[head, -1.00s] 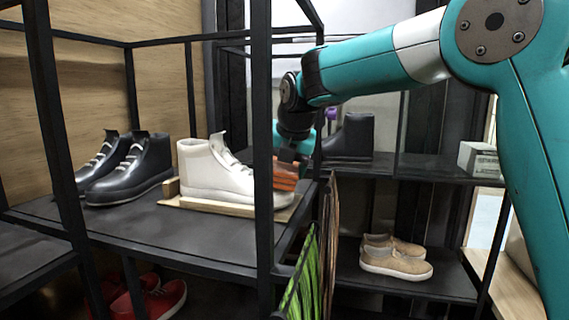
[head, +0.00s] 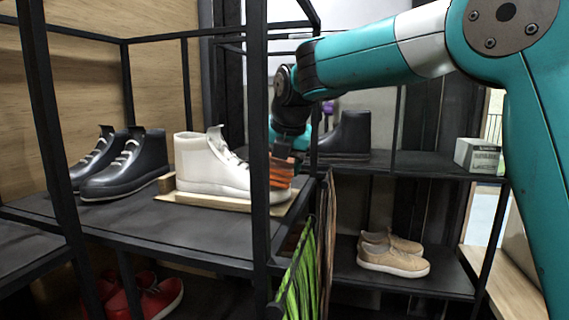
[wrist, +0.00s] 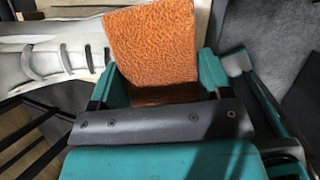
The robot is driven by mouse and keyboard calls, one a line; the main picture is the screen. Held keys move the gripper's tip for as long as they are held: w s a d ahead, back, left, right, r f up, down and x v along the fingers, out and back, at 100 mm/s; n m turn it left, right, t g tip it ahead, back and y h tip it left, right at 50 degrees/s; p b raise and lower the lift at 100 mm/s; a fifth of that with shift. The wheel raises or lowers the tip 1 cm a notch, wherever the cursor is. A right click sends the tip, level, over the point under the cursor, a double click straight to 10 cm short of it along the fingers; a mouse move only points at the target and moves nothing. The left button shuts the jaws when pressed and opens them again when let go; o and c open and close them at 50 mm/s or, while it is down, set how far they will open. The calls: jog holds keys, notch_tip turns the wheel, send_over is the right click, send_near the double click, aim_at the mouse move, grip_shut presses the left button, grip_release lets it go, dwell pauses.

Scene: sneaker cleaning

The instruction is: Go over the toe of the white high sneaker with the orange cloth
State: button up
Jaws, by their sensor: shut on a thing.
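The white high sneaker (head: 207,165) stands on a wooden board (head: 232,204) on the black shelf, its toe pointing right. My gripper (head: 283,152) is at the toe end and is shut on the orange cloth (head: 281,173). The cloth hangs down at the toe, and in the head view a black shelf post hides part of the shoe beside it. In the wrist view the orange cloth (wrist: 152,45) stands up between my gripper's fingers (wrist: 160,85). The white sneaker (wrist: 55,55) with its laces lies to the left behind it. Whether cloth and toe touch is not clear.
Black high sneakers (head: 120,165) stand left on the same shelf. A black shelf post (head: 259,130) stands in front of the white shoe. A dark boot (head: 350,133), a light box (head: 478,156), tan shoes (head: 392,254) and red shoes (head: 150,295) are around. Green strips (head: 300,280) hang at front.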

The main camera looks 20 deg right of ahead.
aim_at(273, 165)
jog(key=shift+s+a+b, duration=0.15)
jog(key=shift+s+a, duration=0.5)
jog(key=shift+s, duration=0.25)
jog(key=shift+s+a+b, duration=0.15)
jog(key=shift+s+a, duration=0.45)
jog(key=shift+s, duration=0.25)
jog(key=shift+r, duration=0.15)
jog(key=shift+w+d+r+p, duration=0.1)
jog(key=shift+w+d+p, duration=0.7)
jog(key=shift+w+p, duration=0.25)
jog(key=shift+w+d+f, duration=0.15)
jog(key=shift+w+d, duration=0.65)
jog(key=shift+w, duration=0.35)
jog(key=shift+w+d+f, duration=0.15)
jog(key=shift+w+d, duration=0.65)
jog(key=shift+w, duration=0.3)
jog(key=shift+w+r, duration=0.1)
jog(key=shift+s+a+b, duration=0.4)
jog(key=shift+s+a, duration=0.4)
jog(key=shift+s, duration=0.35)
jog(key=shift+s+a+b, duration=0.35)
jog(key=shift+s+a, duration=0.45)
jog(key=shift+s, duration=0.3)
jog(key=shift+s+a+b, duration=0.4)
jog(key=shift+s+a, duration=0.4)
jog(key=shift+s, duration=0.35)
